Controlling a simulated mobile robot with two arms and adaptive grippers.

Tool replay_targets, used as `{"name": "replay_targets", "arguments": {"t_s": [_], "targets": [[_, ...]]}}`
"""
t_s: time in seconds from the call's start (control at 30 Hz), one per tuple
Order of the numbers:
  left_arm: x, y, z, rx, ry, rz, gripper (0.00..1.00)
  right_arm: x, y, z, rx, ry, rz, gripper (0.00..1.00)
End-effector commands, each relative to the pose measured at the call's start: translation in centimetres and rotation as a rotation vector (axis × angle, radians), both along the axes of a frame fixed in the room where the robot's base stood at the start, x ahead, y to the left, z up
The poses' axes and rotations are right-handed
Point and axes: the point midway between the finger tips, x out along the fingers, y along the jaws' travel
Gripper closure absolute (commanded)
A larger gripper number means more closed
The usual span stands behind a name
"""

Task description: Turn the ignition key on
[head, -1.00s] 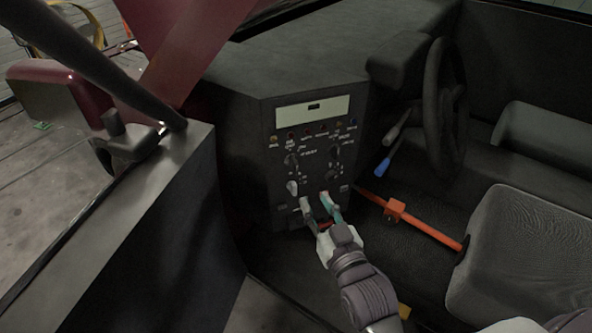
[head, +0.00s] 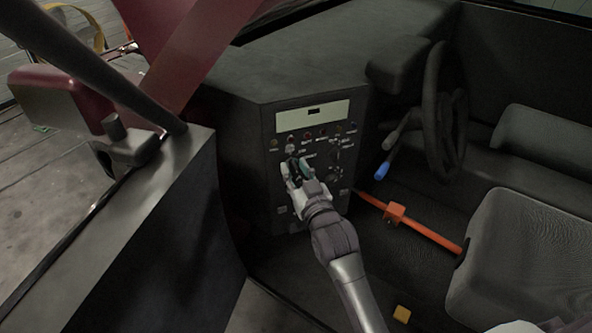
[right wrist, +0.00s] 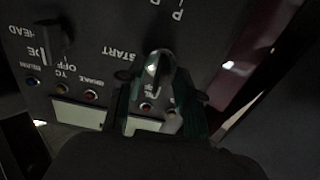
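The black control panel (head: 268,190) stands on the dashboard, with printed labels and several small lamps. In the right wrist view it is upside down. A shiny metal piece (right wrist: 157,65), apparently the ignition key, stands out from the panel beside the word START. My right gripper (head: 295,168) is at the panel's left half. In the right wrist view its two fingers (right wrist: 155,98) are apart, one on each side of the key's line, with a visible gap between them. Contact with the key cannot be told. In the head view, the gripper hides the key. My left gripper is not in view.
A dark steering wheel (head: 440,115) and a blue-tipped lever (head: 382,171) are right of the panel. An orange bar (head: 425,230) reaches toward the grey seat (head: 530,255). A dark side wall (head: 150,235) stands at left. Another knob (right wrist: 52,38) is near the key.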

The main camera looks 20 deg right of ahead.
Motion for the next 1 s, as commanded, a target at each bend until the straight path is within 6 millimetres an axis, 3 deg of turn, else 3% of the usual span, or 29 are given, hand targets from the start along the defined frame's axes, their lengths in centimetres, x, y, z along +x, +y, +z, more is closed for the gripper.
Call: {"name": "replay_targets", "arguments": {"t_s": [0.07,0.27,0.67,1.0], "targets": [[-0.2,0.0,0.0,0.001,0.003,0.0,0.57,0.0,0.0,0.0,0.0,0.0,0.0,0.67],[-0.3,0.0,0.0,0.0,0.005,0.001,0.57,0.0,0.0,0.0,0.0,0.0,0.0,1.0],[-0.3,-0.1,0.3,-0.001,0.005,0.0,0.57,0.0,0.0,0.1,0.028,0.002,0.0,1.0],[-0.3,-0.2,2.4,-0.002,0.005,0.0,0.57,0.0,-0.1,0.2,0.225,0.016,-0.001,1.0]]}}
